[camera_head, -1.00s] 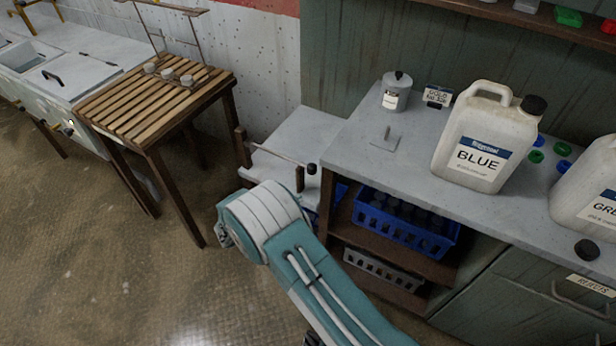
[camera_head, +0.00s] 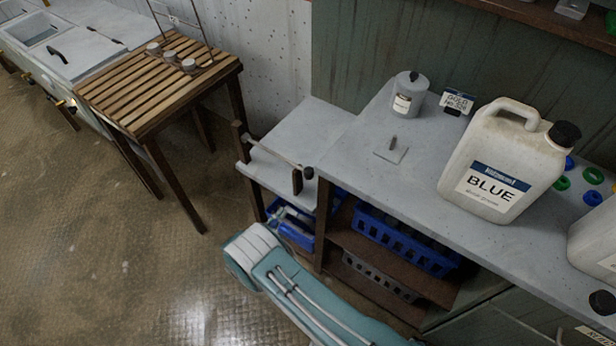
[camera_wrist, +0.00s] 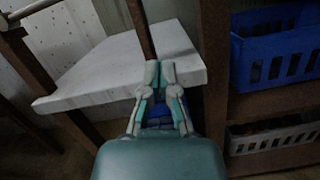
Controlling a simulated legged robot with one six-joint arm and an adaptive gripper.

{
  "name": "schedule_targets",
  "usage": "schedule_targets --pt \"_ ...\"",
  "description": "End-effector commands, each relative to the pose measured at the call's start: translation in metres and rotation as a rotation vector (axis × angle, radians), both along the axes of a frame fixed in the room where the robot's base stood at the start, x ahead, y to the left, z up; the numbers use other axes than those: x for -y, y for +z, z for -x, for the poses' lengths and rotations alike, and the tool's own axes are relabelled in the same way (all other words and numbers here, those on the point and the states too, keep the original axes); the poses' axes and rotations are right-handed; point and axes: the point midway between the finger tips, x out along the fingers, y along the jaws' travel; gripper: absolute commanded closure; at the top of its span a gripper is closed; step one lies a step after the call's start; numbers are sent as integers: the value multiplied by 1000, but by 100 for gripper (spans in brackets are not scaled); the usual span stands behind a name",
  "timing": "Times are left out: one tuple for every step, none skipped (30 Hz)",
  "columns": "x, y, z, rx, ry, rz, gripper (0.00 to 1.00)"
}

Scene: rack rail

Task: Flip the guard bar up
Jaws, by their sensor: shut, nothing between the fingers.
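The guard bar (camera_head: 274,152) is a thin metal rod between two dark wooden posts at the front edge of a low grey shelf (camera_head: 318,118). It lies down, roughly level, with a black knob (camera_head: 308,172) at its right end. In the wrist view part of the bar (camera_wrist: 32,8) shows at the top left, with the shelf (camera_wrist: 110,75) below it. My gripper (camera_wrist: 161,68) is shut and empty, in front of the shelf's front edge and near the base of a post (camera_wrist: 141,30). The knob is out of the wrist view. In the head view my arm sits below the shelf.
Blue crate (camera_head: 405,240) and grey crate (camera_head: 380,275) stand in the shelving right of the low shelf. The worktop above holds a BLUE jug (camera_head: 500,160), a grey canister (camera_head: 410,93) and a small plate (camera_head: 391,150). A slatted table (camera_head: 150,85) stands left; floor between is clear.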

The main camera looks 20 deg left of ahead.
Motion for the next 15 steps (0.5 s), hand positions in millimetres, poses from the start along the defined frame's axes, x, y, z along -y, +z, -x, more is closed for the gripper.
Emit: schedule_targets --pt "0 0 0 0 1 0 100" --pt "0 0 0 0 2 0 100" --pt "0 0 0 0 1 0 100" --pt "0 0 0 0 1 -1 100" --pt "1 1 0 0 1 -1 100" --pt "1 1 0 0 0 -1 100" --pt "1 1 0 0 0 -1 100" --pt "1 1 0 1 0 -2 100" --pt "2 1 0 0 1 -2 100" --pt "2 1 -1 0 0 -2 100" --pt "3 2 -2 -1 -1 -3 100" --pt "4 2 -5 -1 -2 -3 100" --pt "5 3 -8 -1 -2 -3 100" --pt "6 3 -12 0 -2 -3 100" --pt "8 5 -17 0 -2 -3 100"
